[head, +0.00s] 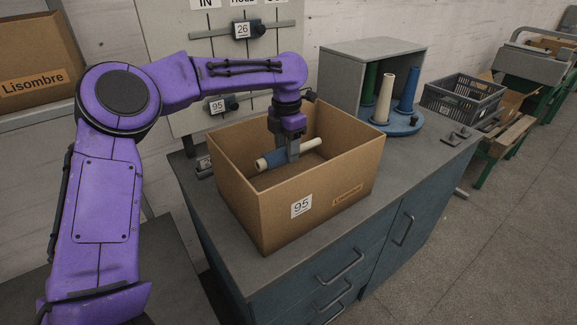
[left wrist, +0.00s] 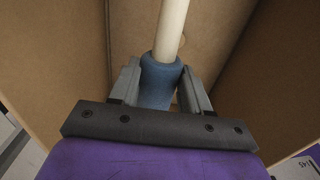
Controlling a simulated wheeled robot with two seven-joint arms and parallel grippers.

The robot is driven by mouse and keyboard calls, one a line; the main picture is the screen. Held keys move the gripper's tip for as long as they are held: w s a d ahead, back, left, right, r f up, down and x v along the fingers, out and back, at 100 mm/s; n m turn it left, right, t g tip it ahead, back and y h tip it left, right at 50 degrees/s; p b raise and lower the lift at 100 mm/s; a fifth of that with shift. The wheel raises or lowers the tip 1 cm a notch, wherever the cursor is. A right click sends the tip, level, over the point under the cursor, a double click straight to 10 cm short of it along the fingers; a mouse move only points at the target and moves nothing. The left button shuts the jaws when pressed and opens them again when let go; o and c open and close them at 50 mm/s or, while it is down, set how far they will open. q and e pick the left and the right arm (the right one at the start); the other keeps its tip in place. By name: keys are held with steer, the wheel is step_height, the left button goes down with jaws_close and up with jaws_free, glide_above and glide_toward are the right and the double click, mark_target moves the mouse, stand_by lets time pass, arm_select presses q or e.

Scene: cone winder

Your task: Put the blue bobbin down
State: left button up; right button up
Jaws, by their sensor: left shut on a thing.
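A blue bobbin (head: 273,158) with pale ends lies tilted inside the open cardboard box (head: 240,207) marked 95. My left gripper (head: 292,155) reaches down into the box from above and is shut around the bobbin. The left wrist view shows the blue bobbin (left wrist: 160,80) between the two grey fingers (left wrist: 158,90), with its pale end pointing away. Whether the bobbin touches the box floor I cannot tell. My right gripper is in neither view.
The box stands on a grey-topped blue cabinet (head: 420,160). Behind it, a round blue stand (head: 398,128) holds upright green, cream and blue cones beside a grey open cabinet (head: 345,80). A dark crate (head: 462,98) stands at the back right. A board (head: 160,30) rises behind the box.

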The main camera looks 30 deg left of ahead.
arm_select(q)
steer(key=w+f, duration=0.1)
steer(key=w+a+f, duration=0.1)
steer(key=f, duration=0.1)
steer(key=w+a+f, duration=0.1)
steer(key=f, duration=0.1)
steer(key=shift+w+a+f+p, duration=0.2)
steer(key=shift+w+p, duration=0.1)
steer(key=shift+w, duration=0.1)
step_height(320, 180, down, 4)
steer(key=shift+w+a+r, duration=0.15)
steer(key=shift+r, duration=0.05)
steer(key=shift+f, duration=0.15)
steer(key=o, duration=1.1)
step_height(320, 180, up, 12)
steer(key=shift+r, duration=0.2)
